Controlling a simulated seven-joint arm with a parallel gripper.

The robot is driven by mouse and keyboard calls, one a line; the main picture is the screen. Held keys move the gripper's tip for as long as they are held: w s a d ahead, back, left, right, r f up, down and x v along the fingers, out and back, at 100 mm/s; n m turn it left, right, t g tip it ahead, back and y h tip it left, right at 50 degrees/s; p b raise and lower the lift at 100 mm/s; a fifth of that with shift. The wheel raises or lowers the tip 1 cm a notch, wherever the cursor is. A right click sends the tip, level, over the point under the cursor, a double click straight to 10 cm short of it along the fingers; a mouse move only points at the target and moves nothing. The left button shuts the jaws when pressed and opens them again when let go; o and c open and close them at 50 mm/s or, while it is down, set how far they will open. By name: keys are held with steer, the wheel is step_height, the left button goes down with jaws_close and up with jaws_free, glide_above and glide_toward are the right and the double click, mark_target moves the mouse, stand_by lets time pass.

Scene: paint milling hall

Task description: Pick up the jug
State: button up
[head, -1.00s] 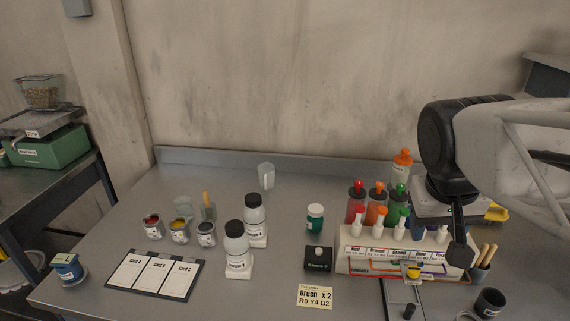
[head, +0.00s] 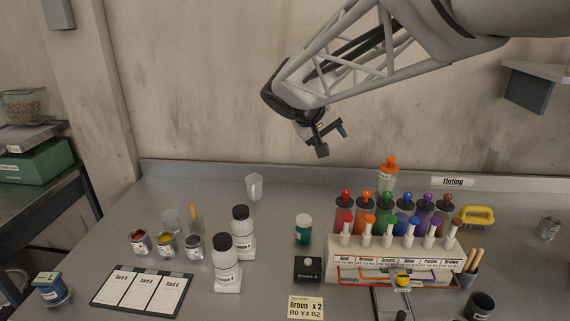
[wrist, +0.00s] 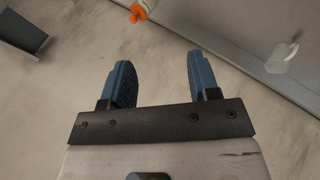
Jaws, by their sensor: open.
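The jug (head: 254,187) is a small translucent white vessel standing near the back edge of the bench, left of centre in the head view. It also shows at the upper right of the wrist view (wrist: 282,58). My gripper (head: 341,131) is up in the air in front of the wall, above and to the right of the jug and well apart from it. Its two blue fingers are spread with nothing between them in the wrist view (wrist: 158,75).
An orange-capped bottle (head: 388,174) stands at the back, behind the rack (head: 400,255) of colour bottles. White bottles (head: 228,265) and a green jar (head: 303,228) stand in front of the jug. Small paint cans (head: 167,245) are to its left. Bench around the jug is clear.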

steer(key=w+a+f+n+t, duration=0.1)
steer(key=w+a+f+t, duration=0.1)
steer(key=w+a, duration=0.6)
steer(key=w+a+f+n+t, duration=0.1)
steer(key=w+a+f+t, duration=0.15)
steer(key=a, duration=0.95)
steer(key=w+a+f+n+t, duration=0.1)
steer(key=w+a+n+t, duration=0.1)
steer(key=w+a, duration=0.65)
glide_toward(256, 188)
steer(key=shift+s+a, duration=0.35)
steer(key=shift+a, duration=0.1)
steer(key=shift+x, duration=1.35)
steer(key=shift+x, duration=2.55)
steer(key=shift+d+r, duration=0.1)
steer(key=shift+d, duration=0.05)
